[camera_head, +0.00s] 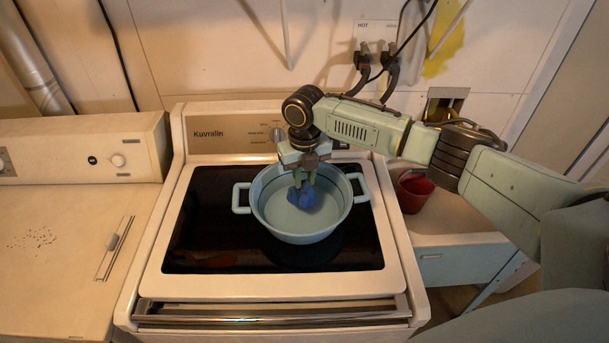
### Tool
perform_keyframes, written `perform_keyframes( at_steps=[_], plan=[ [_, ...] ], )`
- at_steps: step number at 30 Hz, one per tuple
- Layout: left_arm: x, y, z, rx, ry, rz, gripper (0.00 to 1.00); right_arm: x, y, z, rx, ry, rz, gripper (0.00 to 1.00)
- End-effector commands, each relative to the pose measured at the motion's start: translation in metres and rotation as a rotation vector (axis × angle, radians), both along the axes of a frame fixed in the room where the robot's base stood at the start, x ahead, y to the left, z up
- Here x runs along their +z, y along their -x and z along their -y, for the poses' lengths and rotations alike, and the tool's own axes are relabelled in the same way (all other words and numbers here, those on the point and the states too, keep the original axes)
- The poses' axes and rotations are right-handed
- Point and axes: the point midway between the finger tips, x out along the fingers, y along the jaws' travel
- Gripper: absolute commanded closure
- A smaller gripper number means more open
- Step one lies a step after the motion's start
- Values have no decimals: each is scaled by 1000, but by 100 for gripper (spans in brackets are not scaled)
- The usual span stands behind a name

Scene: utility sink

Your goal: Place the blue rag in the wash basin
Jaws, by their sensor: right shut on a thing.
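The blue rag (302,196) is a small crumpled bundle held at the tips of my right gripper (302,180). My right gripper points down over the wash basin (278,225), a light blue round pot-like basin with two side handles. The rag shows within the basin's opening, toward the back; I cannot tell whether it touches the floor of the basin. The basin stands on a black glass top. My left gripper is not in view.
The black glass top (205,225) belongs to a white appliance marked Kuvralin. A white machine (60,230) stands to the left. A red bucket (415,190) is at the right, beneath my right arm. Taps and hoses (375,65) are on the back wall.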

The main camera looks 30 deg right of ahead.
Motion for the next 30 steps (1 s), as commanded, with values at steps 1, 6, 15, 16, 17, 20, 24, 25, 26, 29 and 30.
perform_keyframes(
  at_steps=[1, 6, 15, 16, 17, 20, 24, 25, 26, 29, 30],
  plan=[
    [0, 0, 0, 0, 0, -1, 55, 1, 0, 0, 0, 0, 1, 100],
    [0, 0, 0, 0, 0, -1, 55, 1, 0, 0, 0, 0, 0, 63],
    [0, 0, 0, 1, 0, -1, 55, 0, 0, 0, 0, 0, 0, 54],
    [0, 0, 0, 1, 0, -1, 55, 0, 0, 0, 0, 0, 0, 54],
    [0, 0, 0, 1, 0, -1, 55, 0, 0, 0, 0, 0, 0, 54],
    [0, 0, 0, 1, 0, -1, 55, 0, 0, 0, 0, 0, 0, 54],
    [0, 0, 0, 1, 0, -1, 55, 0, 0, 0, 0, 0, 0, 54],
    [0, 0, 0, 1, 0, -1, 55, 0, 0, 0, 0, 0, 0, 54],
    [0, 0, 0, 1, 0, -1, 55, 1, 0, 0, 0, 0, 0, 54],
    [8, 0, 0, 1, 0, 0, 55, 8, 0, 0, 0, 0, 0, 54],
    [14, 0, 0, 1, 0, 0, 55, 15, 0, 0, 0, 0, 0, 54]
  ],
)
